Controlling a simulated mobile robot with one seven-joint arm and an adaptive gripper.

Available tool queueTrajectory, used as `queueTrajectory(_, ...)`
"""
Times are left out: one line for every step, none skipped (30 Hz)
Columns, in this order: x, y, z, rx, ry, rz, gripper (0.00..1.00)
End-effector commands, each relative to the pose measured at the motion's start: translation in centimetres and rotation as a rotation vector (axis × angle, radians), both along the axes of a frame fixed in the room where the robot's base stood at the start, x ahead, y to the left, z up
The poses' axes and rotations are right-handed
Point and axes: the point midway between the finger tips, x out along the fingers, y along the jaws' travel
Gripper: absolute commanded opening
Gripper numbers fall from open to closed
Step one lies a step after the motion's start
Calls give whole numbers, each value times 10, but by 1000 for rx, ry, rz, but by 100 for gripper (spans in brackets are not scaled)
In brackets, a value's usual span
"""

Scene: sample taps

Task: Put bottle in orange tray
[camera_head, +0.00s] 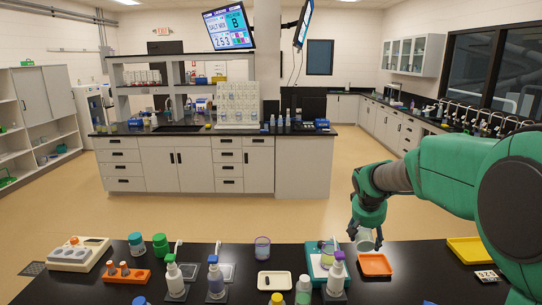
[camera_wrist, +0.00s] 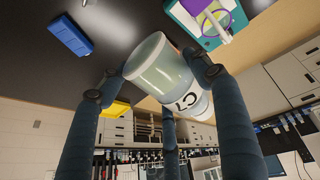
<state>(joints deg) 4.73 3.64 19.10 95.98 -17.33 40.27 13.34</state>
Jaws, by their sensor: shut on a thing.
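My gripper (camera_head: 367,222) is shut on a bottle (camera_head: 365,240), a pale translucent vessel. The wrist view shows the bottle (camera_wrist: 160,72) between the dark fingers, with a white label and black characters on its side. In the head view it appears tilted, just behind and slightly left of the orange tray (camera_head: 375,265). The orange tray is a small shallow square tray on the black bench, and its visible inside looks empty. I cannot tell whether the bottle is over the tray's rear edge or beyond it. The tray cannot be made out in the wrist view.
A teal-and-white device (camera_head: 318,268) stands just left of the orange tray. A yellow tray (camera_head: 466,250) lies to the right. A white tray (camera_head: 274,280) and purple-rimmed cup (camera_head: 262,248) are further left.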

Motion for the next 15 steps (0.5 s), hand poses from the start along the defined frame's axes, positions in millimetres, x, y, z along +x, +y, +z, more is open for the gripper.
queueTrajectory(-5,9,18,2,-6,14,24)
queueTrajectory(-8,13,26,3,-5,23,24)
queueTrajectory(-12,18,36,5,-5,33,24)
queueTrajectory(-16,22,43,7,-5,42,24)
queueTrajectory(-19,26,48,8,-3,49,24)
queueTrajectory(-22,30,56,10,-2,57,24)
queueTrajectory(-24,33,60,11,-2,63,24)
queueTrajectory(-27,36,65,12,-2,69,24)
queueTrajectory(-29,38,69,14,0,74,24)
queueTrajectory(-31,40,72,15,0,77,24)
queueTrajectory(-32,41,74,16,0,80,24)
queueTrajectory(-33,43,77,16,-1,83,24)
queueTrajectory(-34,43,78,16,0,86,24)
queueTrajectory(-35,44,80,16,0,88,24)
queueTrajectory(-35,44,80,17,0,89,24)
